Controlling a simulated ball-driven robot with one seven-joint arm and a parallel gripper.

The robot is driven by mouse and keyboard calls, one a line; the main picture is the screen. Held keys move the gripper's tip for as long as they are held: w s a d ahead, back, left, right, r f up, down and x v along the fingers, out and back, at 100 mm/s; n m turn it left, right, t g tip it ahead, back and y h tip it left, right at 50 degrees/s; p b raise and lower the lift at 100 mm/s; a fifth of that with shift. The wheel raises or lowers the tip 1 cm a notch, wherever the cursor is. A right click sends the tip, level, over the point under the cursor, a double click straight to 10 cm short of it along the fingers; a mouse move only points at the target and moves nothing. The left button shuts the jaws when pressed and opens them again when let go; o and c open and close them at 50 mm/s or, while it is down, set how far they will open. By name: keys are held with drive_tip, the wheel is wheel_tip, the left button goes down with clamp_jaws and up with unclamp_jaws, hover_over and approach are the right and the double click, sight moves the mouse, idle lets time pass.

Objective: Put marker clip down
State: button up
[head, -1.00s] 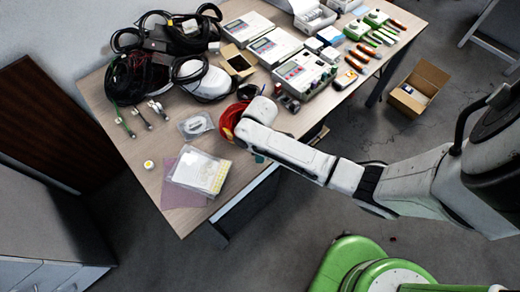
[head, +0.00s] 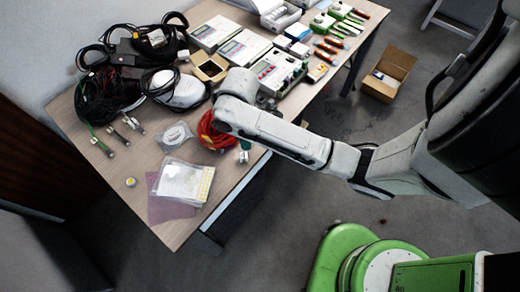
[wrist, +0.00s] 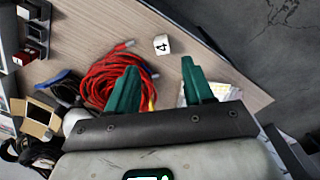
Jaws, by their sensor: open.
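A small white marker clip (wrist: 162,45) with a black "4" on it sits on the wooden table, near its edge, in the wrist view. My gripper (wrist: 159,75) is open, its two green fingers apart. Nothing is held between them. The clip shows beyond the fingertips, in line with the gap, apart from both fingers.
A coil of red cable (head: 208,132) lies on the table close beside the gripper; it also shows in the wrist view (wrist: 112,72). Clear bags (head: 184,181) lie on a mauve sheet at the near left. Instruments and black cables fill the back. A cardboard box (head: 388,76) stands on the floor.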

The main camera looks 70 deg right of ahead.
drive_tip(key=s+a+m+t, duration=0.1)
drive_tip(key=s+a+m, duration=0.5)
drive_tip(key=s+a, duration=0.4)
drive_tip(key=shift+s+a+r, duration=0.15)
drive_tip(key=shift+s+r, duration=0.2)
drive_tip(key=shift+s, duration=0.45)
idle(0.7)
